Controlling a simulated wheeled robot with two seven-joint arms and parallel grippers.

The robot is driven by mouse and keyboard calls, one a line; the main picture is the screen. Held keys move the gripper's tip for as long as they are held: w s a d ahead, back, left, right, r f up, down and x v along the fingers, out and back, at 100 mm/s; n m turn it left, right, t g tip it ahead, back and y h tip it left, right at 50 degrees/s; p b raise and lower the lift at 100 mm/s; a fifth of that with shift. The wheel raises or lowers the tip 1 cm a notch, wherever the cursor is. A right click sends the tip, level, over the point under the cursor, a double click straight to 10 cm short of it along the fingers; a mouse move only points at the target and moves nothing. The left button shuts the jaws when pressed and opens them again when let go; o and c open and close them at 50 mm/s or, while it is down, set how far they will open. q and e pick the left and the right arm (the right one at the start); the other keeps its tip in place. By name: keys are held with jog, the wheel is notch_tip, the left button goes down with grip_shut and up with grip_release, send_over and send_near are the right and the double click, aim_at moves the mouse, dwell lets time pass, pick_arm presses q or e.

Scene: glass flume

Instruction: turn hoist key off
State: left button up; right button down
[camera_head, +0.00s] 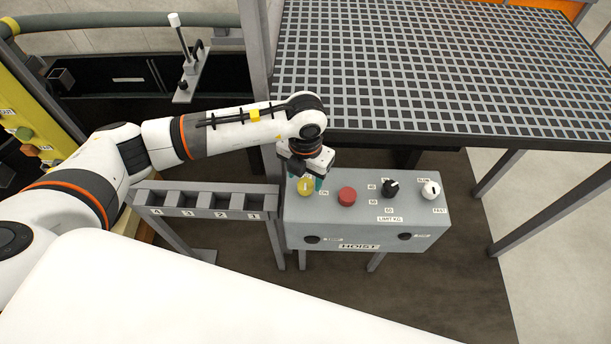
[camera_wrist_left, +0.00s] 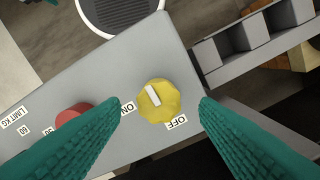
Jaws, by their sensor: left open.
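The hoist key is a round yellow knob with a white bar, on top of the grey HOIST box (camera_head: 370,216). The key (camera_head: 306,187) shows partly behind my gripper in the head view. In the left wrist view the key (camera_wrist_left: 168,104) lies between and beyond the fingertips. Its white bar slants from upper left toward the middle. The ON label (camera_wrist_left: 127,107) is left of it and the OFF label (camera_wrist_left: 176,122) is below right. My left gripper (camera_head: 311,178) is open above the key, its green fingers on either side with gaps; contact is not visible. My right gripper is not in view.
A red button (camera_head: 347,196) is close beside the key. A black knob (camera_head: 391,188) and a white knob (camera_head: 431,190) stand farther right. A numbered grey rack (camera_head: 205,199) adjoins the box on the left. A grating platform (camera_head: 440,70) rises behind.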

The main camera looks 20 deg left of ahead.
aim_at(306, 182)
pick_arm(q)
jog(key=shift+f, duration=1.35)
jog(key=c, duration=1)
jog(key=shift+f+m+b, duration=0.15)
jog(key=shift+m+b, duration=0.45)
jog(key=shift+b, duration=0.05)
jog(key=shift+r, duration=0.2)
jog(key=o, duration=1)
notch_tip(306, 182, up, 12)
jog(key=b, duration=0.2)
jog(key=shift+b, duration=0.35)
